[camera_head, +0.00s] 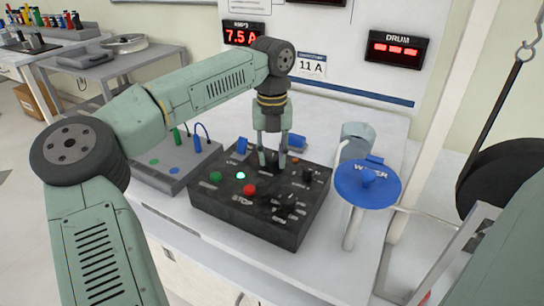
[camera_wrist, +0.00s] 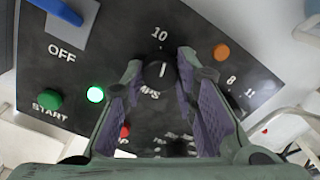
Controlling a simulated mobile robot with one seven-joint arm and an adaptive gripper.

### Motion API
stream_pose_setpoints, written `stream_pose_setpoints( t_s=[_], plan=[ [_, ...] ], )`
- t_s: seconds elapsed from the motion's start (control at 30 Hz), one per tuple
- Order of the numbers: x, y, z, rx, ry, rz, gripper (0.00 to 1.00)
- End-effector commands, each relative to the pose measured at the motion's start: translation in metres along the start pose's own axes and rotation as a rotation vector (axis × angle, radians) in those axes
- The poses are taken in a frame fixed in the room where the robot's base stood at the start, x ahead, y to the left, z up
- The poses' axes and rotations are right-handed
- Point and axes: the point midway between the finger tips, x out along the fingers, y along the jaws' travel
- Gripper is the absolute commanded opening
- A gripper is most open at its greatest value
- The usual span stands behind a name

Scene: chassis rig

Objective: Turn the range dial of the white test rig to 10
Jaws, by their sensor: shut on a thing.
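The dark control box (camera_head: 225,207) sits on a white bench. My gripper (camera_head: 271,160) points down at the box's far part, and its fingers hide most of the dial there. In the wrist view my gripper (camera_wrist: 158,82) has its two fingertips on opposite sides of a round black dial (camera_wrist: 157,72), shut on it. The dial's white pointer line points roughly up, toward the printed 10 (camera_wrist: 160,33). Lettering below the dial is partly hidden and ends in "PS". The numbers 8 (camera_wrist: 231,79) and 11 (camera_wrist: 250,93) are printed to the right.
A lit green lamp (camera_head: 240,175), red button (camera_head: 249,189) and black knob (camera_head: 310,174) are on the box. A red display (camera_head: 242,35) reads 7.5 A, and a card (camera_head: 312,65) reads 11 A. A grey box (camera_head: 177,165) is at left.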

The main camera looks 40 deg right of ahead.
Motion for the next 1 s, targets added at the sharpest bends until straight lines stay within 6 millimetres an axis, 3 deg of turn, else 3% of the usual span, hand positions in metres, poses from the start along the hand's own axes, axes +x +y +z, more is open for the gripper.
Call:
stream_pose_setpoints(
  t_s=[0.4,1.0],
  plan=[
    [0.0001,-0.0009,0.0000,-0.217,0.000,-0.002,0.00],
    [-0.0001,-0.0007,0.0001,-0.259,0.000,-0.002,0.00]
  ],
)
